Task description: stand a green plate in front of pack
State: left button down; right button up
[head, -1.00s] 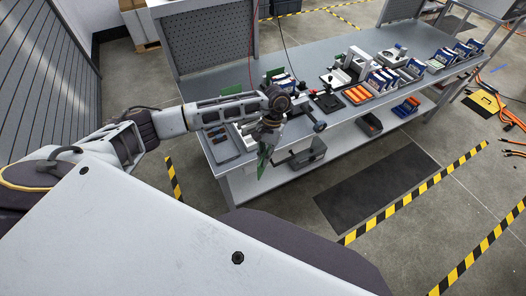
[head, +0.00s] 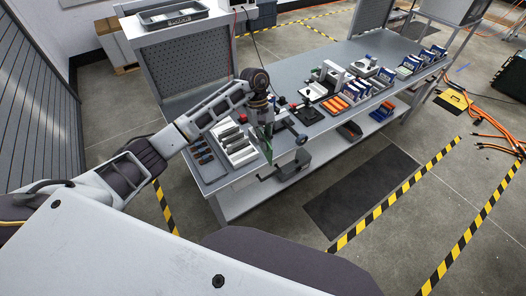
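My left gripper (head: 262,122) is over the near left end of the workbench, pointing down. A thin green plate (head: 268,146) hangs below its fingers and appears gripped, tilted nearly edge-on to the camera. The fingers are small and partly hidden by the wrist. Blue-and-white packs (head: 408,68) stand in rows toward the far right of the bench. I cannot tell which one is the task's pack. My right gripper is not in view.
A white slotted rack (head: 236,147) and a grey tray with dark items (head: 203,158) lie near the gripper. Orange cells (head: 335,104) sit in a tray farther right. A perforated panel (head: 188,66) rises behind the bench. Floor in front is clear around a dark mat (head: 362,187).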

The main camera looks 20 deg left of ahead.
pick_arm(q)
jog(key=w+r+n+t, duration=0.3)
jog(key=w+n+t, duration=0.3)
jog(key=n, duration=1.2)
jog(key=shift+w+a+r+n+t, duration=0.3)
jog(key=shift+w+r+t, duration=0.1)
jog(key=shift+w, duration=0.05)
jog(key=shift+n, duration=0.6)
